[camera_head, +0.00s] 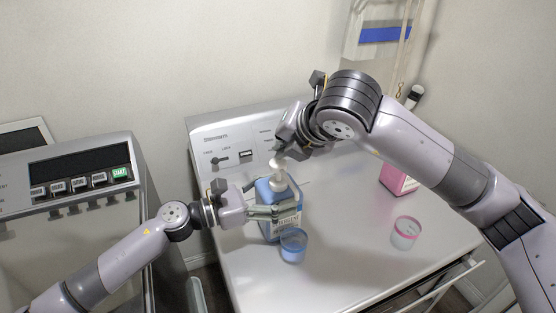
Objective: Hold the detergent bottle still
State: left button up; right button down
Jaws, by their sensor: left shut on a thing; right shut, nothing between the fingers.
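Whether the fingertips touch the top, I cannot tell.
A blue cup (293,245) stands just in front of the bottle. A pink bottle (396,181), partly behind my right arm, and a pink-rimmed cup (405,232) stand to the right. A control panel (82,178) with several buttons is at the left. The front right of the top is clear.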

jog(key=shift+f, duration=1.1)
dwell(0.9)
jog(key=shift+r, duration=1.5)
jog(key=shift+r, duration=2.55)
pick_arm(q)
jog(key=o, duration=2)
jog(key=shift+o, duration=0.6)
